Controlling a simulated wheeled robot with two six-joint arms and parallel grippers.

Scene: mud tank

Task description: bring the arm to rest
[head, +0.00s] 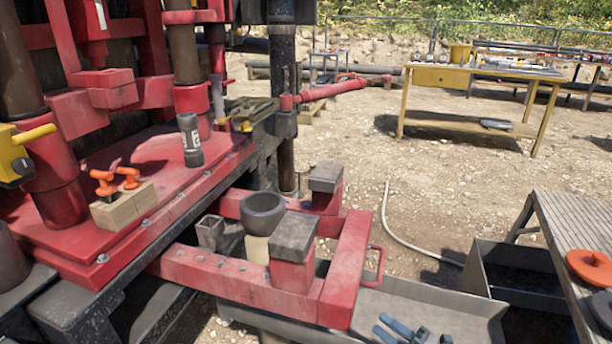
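My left gripper and arm do not show in the head view. I cannot clearly make out my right gripper. Blue and dark pieces (397,328) show at the bottom edge, over the grey tray. I cannot tell whether they are loose tools or part of my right gripper, and no fingers can be read as open or shut. I see nothing held.
A red rig (340,265) with a dark bowl (262,213) fills the left and middle. A flashlight (190,140) and a wooden block (123,206) with orange-handled pieces stand on its deck. A grey bench (570,225) with an orange disc (590,268) is at right. Gravel lies open behind.

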